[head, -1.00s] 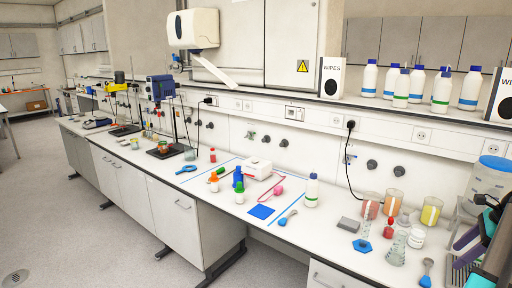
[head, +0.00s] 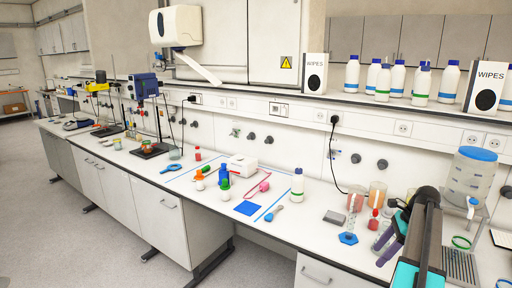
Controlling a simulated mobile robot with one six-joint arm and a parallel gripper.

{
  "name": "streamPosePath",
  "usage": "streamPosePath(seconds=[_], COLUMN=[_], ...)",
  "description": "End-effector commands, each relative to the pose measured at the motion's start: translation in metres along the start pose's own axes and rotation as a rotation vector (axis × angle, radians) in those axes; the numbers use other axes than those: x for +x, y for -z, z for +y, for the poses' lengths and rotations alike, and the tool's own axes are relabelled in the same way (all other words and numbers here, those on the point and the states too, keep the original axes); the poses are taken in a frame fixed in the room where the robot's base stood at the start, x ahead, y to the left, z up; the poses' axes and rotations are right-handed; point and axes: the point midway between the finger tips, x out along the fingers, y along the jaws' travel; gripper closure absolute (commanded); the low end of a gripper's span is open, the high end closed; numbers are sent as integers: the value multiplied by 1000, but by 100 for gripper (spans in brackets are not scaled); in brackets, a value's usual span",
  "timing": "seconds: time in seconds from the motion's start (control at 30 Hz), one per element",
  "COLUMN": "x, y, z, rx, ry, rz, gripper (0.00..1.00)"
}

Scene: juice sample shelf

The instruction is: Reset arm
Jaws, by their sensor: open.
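My dark arm with teal caps rises at the right front of the picture, over the right end of the bench. A purple, finger-like part of my gripper (head: 389,252) juts out to the left of it, above the bench top. The rest of the gripper is largely hidden behind the arm. I see nothing held in it. The arm covers part of the glassware behind it.
The white bench (head: 310,232) runs to the far left. A blue hexagon (head: 348,239), a grey block (head: 335,217), a red bottle (head: 374,221) and beakers (head: 377,195) stand left of my arm. A drying rack (head: 460,266) and a blue-lidded container (head: 470,180) are to its right.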

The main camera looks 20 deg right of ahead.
Motion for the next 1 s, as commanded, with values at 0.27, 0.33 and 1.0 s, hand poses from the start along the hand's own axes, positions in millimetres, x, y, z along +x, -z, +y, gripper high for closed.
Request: streamPosePath(seconds=[0.27,0.33,1.0], x=[126,155,417], y=[-54,-65,-125], z=[16,24,156], rx=[-87,-107,-415], ry=[-158,-195,-508], rz=[11,18,127], gripper=[35,35,35])
